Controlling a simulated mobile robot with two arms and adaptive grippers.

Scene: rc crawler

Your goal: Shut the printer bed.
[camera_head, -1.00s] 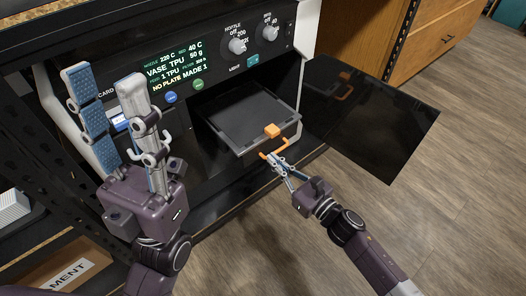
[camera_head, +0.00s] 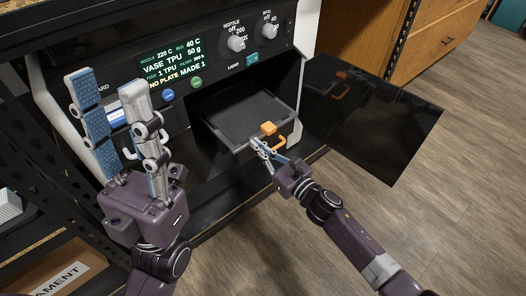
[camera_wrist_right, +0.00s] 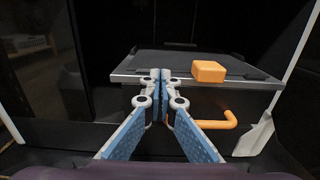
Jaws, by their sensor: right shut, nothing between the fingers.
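The printer bed (camera_head: 247,115) is a dark grey tray that sticks part way out of the printer's opening. An orange block (camera_head: 268,128) sits on its front edge, with an orange handle below it on the front face. In the right wrist view the bed (camera_wrist_right: 160,63), the block (camera_wrist_right: 209,71) and the handle (camera_wrist_right: 221,120) all show. My right gripper (camera_head: 256,142) is shut and empty, its fingertips at the bed's front, just left of the handle. It also shows in the right wrist view (camera_wrist_right: 160,74). My left gripper (camera_head: 105,84) is open and raised, left of the bed.
The printer's dark door (camera_head: 372,118) stands open to the right of the bed. The control panel (camera_head: 192,65) with its screen and knobs is above. A black rack (camera_head: 50,190) is at the left. Wood floor (camera_head: 440,215) is clear at the right.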

